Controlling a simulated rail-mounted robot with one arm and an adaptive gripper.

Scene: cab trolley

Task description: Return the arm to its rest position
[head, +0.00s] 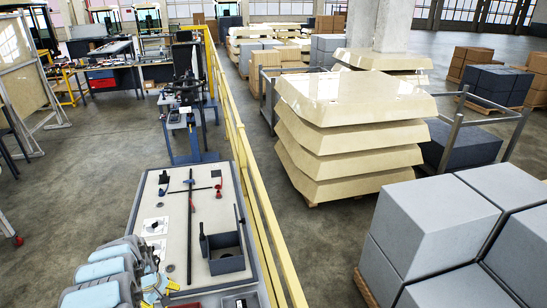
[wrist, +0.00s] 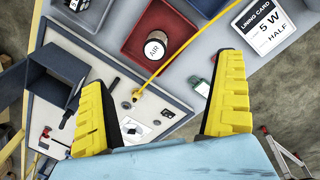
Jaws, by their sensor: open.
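My gripper (wrist: 160,72) shows in the wrist view with its two yellow ribbed fingers wide apart and nothing between them. Below the fingers is the trolley top, seen at a slant. In the head view, my blue-grey arm (head: 103,272) is folded at the lower left, over the near left corner of the trolley (head: 172,211).
A dark open box (head: 226,252) stands on the trolley, with a long dark bar (head: 190,230) beside it. A yellow rail (head: 243,165) runs along the right.

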